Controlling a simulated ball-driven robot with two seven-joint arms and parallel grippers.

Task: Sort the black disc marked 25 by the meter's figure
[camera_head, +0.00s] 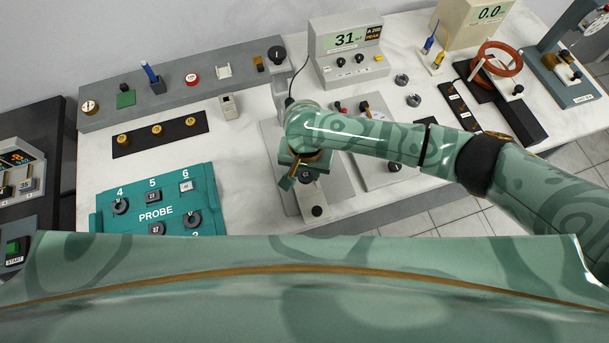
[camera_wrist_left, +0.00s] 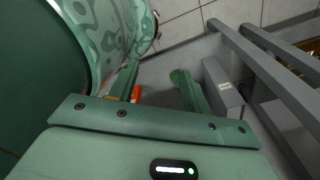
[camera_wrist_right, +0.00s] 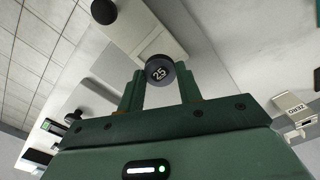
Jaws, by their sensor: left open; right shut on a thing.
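The black disc marked 25 (camera_wrist_right: 158,70) is between the fingertips of my right gripper (camera_wrist_right: 160,88), which is shut on it; its number faces the right wrist camera. In the head view my right gripper (camera_head: 305,172) is over a grey fixture (camera_head: 328,197) at the table's front middle; the disc is small and partly hidden there. The grey meter (camera_head: 346,55) at the back reads 31, with a panel reading A 200 PEAK. My left gripper (camera_wrist_left: 160,95) is open and empty in the left wrist view, low beside grey rails; it is outside the head view.
A teal PROBE box (camera_head: 140,200) with numbered places stands front left. A black strip (camera_head: 158,134) with brass pieces lies behind it. A grey shelf (camera_head: 180,93) holds small items. Coil apparatus (camera_head: 497,58) and a 0.0 display (camera_head: 488,12) stand at right. White tabletop is free between strip and fixture.

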